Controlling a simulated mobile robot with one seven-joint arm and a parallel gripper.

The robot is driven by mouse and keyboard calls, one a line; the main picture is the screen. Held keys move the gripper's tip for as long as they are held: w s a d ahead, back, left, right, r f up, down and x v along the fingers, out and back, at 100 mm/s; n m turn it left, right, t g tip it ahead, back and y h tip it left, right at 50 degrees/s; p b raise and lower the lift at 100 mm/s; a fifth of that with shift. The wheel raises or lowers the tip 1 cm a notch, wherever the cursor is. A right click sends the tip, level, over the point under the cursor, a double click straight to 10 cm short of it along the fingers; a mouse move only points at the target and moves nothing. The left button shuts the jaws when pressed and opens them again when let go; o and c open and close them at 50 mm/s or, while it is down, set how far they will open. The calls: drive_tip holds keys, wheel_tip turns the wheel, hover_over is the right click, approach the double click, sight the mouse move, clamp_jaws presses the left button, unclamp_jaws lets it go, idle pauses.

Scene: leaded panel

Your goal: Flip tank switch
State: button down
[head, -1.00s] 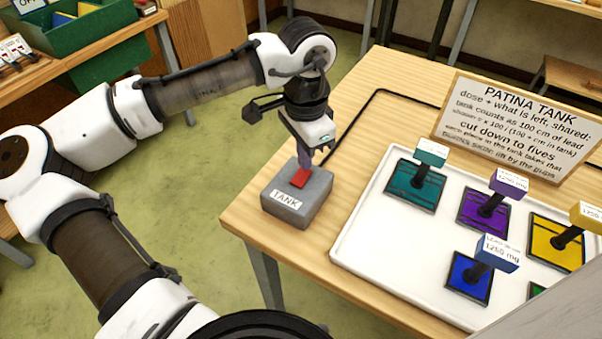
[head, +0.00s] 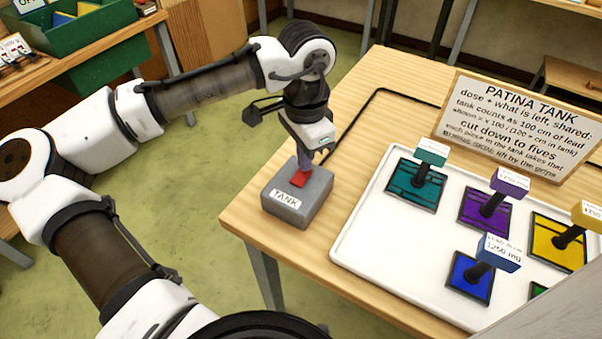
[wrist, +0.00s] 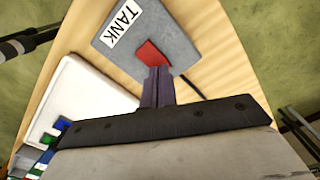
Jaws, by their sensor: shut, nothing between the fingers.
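The tank switch is a grey box (head: 290,208) with a "TANK" label on its front and a red rocker (head: 301,178) on top. It stands at the left corner of the wooden table. My gripper (head: 304,166) points down over the box, with its fingertips at the far edge of the red rocker. In the wrist view, my shut fingers (wrist: 157,75) reach to the edge of the red rocker (wrist: 152,53). They hold nothing. I cannot tell whether the tips press on the rocker or sit just above it.
A white tray (head: 352,240) with several coloured glass panels on labelled stands is right of the box. A "PATINA TANK" sign (head: 518,128) stands behind it. A black cable (head: 352,120) runs from the box across the table. The table's edge drops off close left of the box.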

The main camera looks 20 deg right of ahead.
drive_tip(key=shift+f, duration=0.5)
idle(0.3)
wheel_tip(320, 180, up, 7)
drive_tip(key=p, duration=0.6)
drive_tip(key=shift+p, duration=0.3)
drive_tip(key=shift+d, duration=0.1)
